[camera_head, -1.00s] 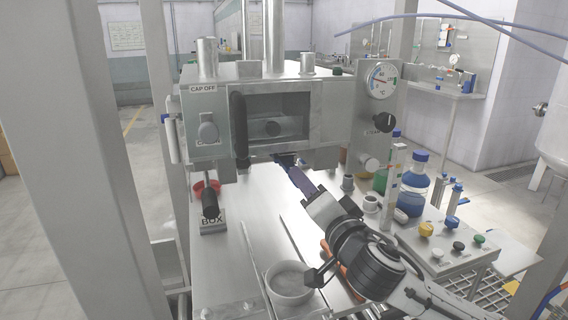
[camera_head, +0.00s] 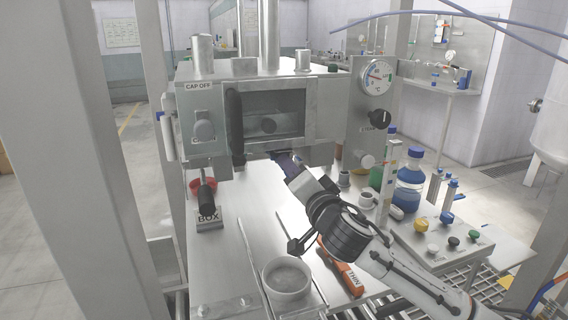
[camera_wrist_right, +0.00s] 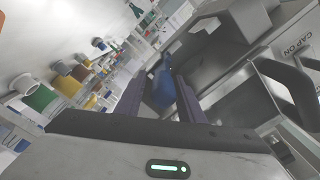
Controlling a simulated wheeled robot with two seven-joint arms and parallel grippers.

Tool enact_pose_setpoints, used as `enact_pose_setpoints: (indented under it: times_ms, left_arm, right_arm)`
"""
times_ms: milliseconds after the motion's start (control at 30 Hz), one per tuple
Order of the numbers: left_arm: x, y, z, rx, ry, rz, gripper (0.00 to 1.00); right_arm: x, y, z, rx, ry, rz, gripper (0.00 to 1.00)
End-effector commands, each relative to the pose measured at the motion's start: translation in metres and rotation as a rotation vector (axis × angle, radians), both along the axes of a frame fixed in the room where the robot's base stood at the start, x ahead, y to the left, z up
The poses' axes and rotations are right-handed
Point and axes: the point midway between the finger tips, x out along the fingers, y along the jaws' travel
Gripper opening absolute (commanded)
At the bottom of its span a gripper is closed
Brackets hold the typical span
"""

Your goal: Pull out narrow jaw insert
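My right gripper (camera_head: 283,157) reaches under the front of the steel machine (camera_head: 268,150) in the head view, and its tips are partly hidden there. In the right wrist view its two dark purple fingers (camera_wrist_right: 160,90) stand apart. A blue piece (camera_wrist_right: 163,88) shows between and beyond the fingertips, close to the machine's grey underside. It may be the narrow jaw insert; I cannot tell whether the fingers touch it. My left gripper is not in view.
An orange tool marked THIN (camera_head: 342,268) lies beside my right forearm. A white bowl (camera_head: 287,279) stands at the front. A blue-capped bottle (camera_head: 409,188) and a button panel (camera_head: 437,240) are right.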

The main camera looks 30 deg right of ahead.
Motion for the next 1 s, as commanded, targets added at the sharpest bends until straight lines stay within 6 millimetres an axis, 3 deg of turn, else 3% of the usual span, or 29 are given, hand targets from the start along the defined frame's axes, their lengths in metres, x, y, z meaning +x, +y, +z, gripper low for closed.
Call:
enact_pose_setpoints:
  times_ms: [33, 133, 200, 233, 367, 1000]
  left_arm:
    - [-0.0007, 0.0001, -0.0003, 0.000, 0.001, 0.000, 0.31]
    - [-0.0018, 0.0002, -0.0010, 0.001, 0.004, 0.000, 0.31]
    - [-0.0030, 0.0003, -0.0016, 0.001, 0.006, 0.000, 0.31]
    - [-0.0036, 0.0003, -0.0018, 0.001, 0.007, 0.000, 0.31]
    - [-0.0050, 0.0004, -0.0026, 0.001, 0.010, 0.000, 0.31]
    - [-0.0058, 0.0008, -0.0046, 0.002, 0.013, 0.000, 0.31]
  right_arm:
    - [-0.0002, -0.0003, -0.0006, 0.000, 0.002, -0.001, 0.25]
    - [-0.0002, -0.0003, -0.0010, 0.001, 0.002, -0.002, 0.10]
    - [-0.0002, -0.0004, -0.0013, 0.001, 0.003, -0.001, 0.10]
    - [-0.0002, -0.0004, -0.0006, 0.000, 0.002, -0.001, 0.25]
    - [-0.0002, -0.0006, -0.0012, 0.000, 0.003, -0.002, 0.03]
    - [-0.0095, 0.0020, -0.0041, 0.003, 0.008, -0.002, 0.03]
